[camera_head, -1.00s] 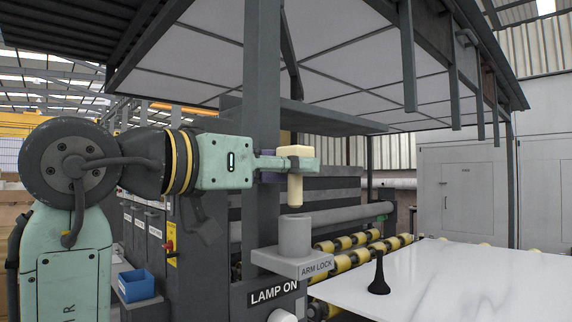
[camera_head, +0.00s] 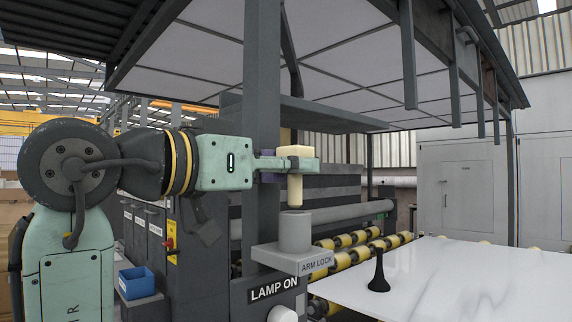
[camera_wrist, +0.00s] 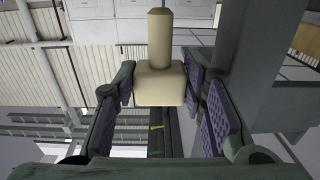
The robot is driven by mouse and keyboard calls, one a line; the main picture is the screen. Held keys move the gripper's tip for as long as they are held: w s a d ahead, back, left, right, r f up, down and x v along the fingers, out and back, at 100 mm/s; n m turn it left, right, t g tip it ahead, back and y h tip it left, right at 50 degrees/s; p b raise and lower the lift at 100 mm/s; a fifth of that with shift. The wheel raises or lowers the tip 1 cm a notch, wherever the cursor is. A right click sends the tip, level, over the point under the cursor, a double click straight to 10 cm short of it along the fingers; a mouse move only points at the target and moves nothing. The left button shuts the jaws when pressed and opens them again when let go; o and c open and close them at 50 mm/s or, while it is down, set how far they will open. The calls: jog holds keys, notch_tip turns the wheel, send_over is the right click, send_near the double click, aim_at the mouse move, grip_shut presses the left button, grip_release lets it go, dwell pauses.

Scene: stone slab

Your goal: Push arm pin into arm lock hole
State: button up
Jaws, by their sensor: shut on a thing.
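The arm pin (camera_head: 295,188) is cream, with a wide block on top and a narrower shaft pointing down. My gripper (camera_head: 300,165) is shut on its block. The pin hangs upright just above the grey cylinder of the arm lock (camera_head: 295,234), with a small gap between them. From the side they look roughly in line. The lock's hole is hidden from this angle. In the wrist view, the pin (camera_wrist: 160,85) sits between the purple finger pads of my gripper (camera_wrist: 158,100), its shaft pointing up the picture.
The lock's bracket carries an ARM LOCK label (camera_head: 317,263). A grey post (camera_head: 262,130) stands right behind my gripper. Below are a LAMP ON sign (camera_head: 274,289) and a white round knob (camera_head: 282,314). A black cone-shaped piece (camera_head: 379,273) stands on the white slab (camera_head: 450,280).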

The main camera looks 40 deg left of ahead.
aim_at(289, 197)
jog(key=shift+f+b, duration=1.5)
jog(key=shift+f, duration=0.55)
jog(key=o, duration=1.4)
jog(key=shift+s, duration=0.1)
jog(key=s, duration=1.1)
jog(key=shift+s+a, duration=0.4)
